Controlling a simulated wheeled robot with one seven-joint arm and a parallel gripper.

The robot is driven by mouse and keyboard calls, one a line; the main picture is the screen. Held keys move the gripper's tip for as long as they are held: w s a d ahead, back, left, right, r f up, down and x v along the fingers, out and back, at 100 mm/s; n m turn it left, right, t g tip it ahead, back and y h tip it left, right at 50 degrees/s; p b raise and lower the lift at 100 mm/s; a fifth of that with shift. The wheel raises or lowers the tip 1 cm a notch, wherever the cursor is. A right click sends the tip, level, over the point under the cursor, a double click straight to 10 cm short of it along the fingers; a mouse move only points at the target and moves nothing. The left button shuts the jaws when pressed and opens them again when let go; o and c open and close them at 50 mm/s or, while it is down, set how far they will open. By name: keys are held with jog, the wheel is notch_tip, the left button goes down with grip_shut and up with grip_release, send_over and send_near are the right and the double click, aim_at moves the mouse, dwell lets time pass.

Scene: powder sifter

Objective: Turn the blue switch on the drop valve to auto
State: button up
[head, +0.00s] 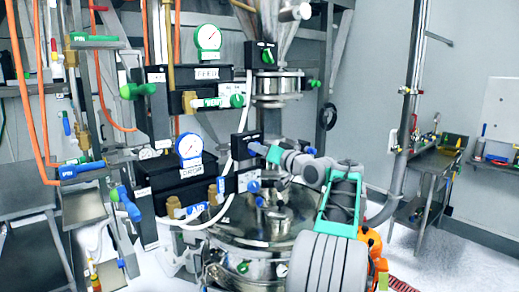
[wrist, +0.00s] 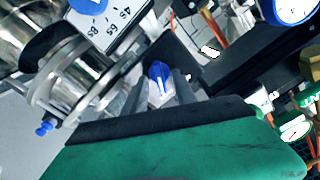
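The blue switch (wrist: 160,76), with a white mark on its face, sits on a dark box (wrist: 172,55) in the wrist view. My gripper (wrist: 159,90) is open, with one finger on each side of the switch. Whether the fingers touch it is hard to tell. In the head view, my gripper (head: 262,150) reaches from the right to the small black box (head: 242,144) below the green-switch box. The switch face is mostly hidden there by the fingers. I cannot read the switch's setting.
A similar black box with a green switch (head: 267,56) is above. Blue-rimmed (head: 189,146) and green-rimmed (head: 208,37) gauges stand to the left. A white hose (head: 226,172) runs close to the gripper. A dial with a blue knob (wrist: 90,6) is at the wrist view's upper left.

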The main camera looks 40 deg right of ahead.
grip_shut()
jog(key=shift+a+b, duration=0.1)
jog(key=shift+b, duration=0.2)
dwell(0.5)
jog(key=n+b, duration=0.4)
jog(key=n, duration=0.2)
jog(key=n+b, duration=0.3)
jog(key=n, duration=0.2)
jog(key=shift+a+n+b, duration=0.2)
jog(key=shift+n+b, duration=0.15)
jog(key=shift+n, duration=0.05)
dwell(0.4)
